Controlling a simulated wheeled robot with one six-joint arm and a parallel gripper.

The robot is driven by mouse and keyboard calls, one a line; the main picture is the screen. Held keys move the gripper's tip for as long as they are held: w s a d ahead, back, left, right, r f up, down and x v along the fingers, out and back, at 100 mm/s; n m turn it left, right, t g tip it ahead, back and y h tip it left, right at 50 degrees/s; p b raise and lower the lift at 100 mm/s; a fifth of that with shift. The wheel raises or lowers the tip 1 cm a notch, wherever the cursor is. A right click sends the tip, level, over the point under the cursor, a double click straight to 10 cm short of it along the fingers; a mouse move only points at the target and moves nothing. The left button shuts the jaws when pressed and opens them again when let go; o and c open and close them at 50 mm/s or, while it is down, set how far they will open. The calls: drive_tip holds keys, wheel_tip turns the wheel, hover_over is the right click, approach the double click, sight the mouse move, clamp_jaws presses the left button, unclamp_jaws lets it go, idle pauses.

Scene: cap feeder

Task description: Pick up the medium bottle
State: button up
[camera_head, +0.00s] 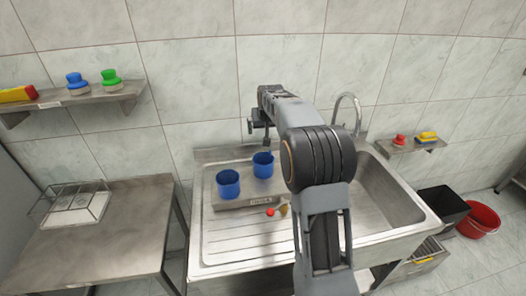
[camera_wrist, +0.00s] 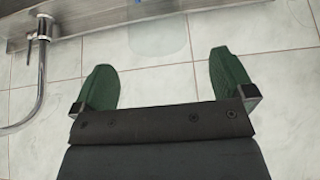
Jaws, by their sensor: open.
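No bottle can be clearly told as the medium one. In the wrist view, a pale, see-through bluish shape (camera_wrist: 158,38) stands at the top middle, cut off by the picture edge; I cannot tell if it is a bottle. My gripper (camera_wrist: 162,62) is open, its two green fingers wide apart, with nothing between them but the tiled wall behind. The see-through shape appears beyond the fingertips, apart from them. In the head view, my arm reaches over the sink and hides part of it.
Two blue cups (camera_head: 228,184) (camera_head: 263,165) stand on a labelled metal stand (camera_head: 238,204) on the sink (camera_head: 215,250). A small red piece (camera_head: 270,212) lies before it. The left shelf (camera_head: 125,91) holds blue-topped (camera_head: 77,82) and green-topped (camera_head: 111,78) items. A tap (camera_head: 349,105) rises behind the basin.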

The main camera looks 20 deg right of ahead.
sight(264, 133)
drive_tip(key=shift+p+x, duration=1.15)
drive_tip(key=shift+x, duration=1.9)
drive_tip(key=shift+s+d, duration=0.1)
drive_tip(key=c, duration=1.2)
